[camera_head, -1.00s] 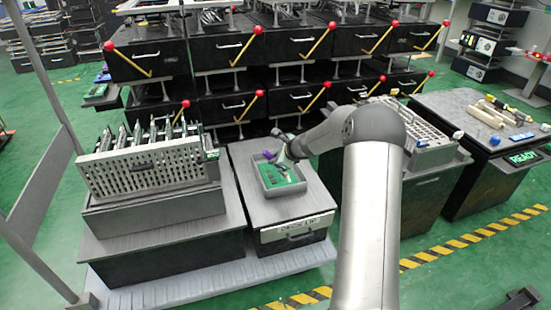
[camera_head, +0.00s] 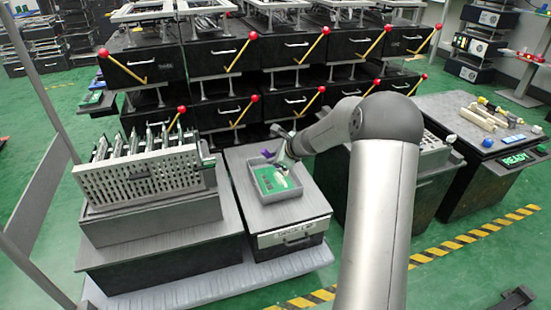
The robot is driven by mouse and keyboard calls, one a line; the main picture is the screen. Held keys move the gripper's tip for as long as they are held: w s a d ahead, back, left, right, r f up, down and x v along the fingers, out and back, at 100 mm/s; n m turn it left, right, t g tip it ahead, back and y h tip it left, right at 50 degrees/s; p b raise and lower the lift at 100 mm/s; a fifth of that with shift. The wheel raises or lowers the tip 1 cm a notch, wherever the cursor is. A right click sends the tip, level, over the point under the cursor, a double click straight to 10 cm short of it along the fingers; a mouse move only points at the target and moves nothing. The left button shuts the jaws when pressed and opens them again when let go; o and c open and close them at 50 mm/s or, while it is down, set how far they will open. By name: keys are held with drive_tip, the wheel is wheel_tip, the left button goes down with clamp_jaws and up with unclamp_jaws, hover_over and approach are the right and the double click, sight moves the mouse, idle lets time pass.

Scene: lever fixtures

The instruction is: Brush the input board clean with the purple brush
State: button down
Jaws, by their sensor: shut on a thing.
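The input board (camera_head: 271,180) is green and lies in a grey tray (camera_head: 262,202) on the middle bench. My gripper (camera_head: 281,158) is at the tray's far side, above the far part of the board. A small purple part of the brush (camera_head: 268,153) shows just left of my gripper, which is shut on the brush. The fingertips and bristles are too small to make out, so I cannot tell whether the bristles touch the board. My arm comes in from the right.
A perforated metal rack (camera_head: 140,175) stands left of the tray. Black drawer units with red-knobbed yellow levers (camera_head: 239,52) rise behind. A bench at right holds tan rods (camera_head: 483,117) and a green READY display (camera_head: 517,158). A grey post stands at far left.

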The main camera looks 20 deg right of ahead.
wheel_tip(320, 180, up, 2)
drive_tip(key=shift+r+p, duration=0.1)
drive_tip(key=shift+p, duration=0.55)
drive_tip(key=shift+f+b, duration=0.45)
